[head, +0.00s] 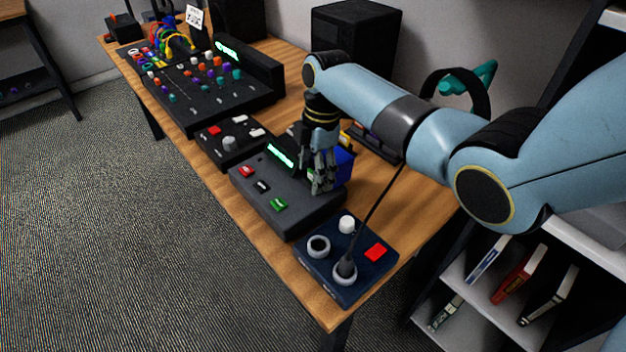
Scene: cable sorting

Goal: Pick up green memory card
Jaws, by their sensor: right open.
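My left gripper is out of view.
A blue container (344,165) stands close behind my right gripper, partly hidden. A black button box (232,143) and a large mixer (208,90) stand farther back.

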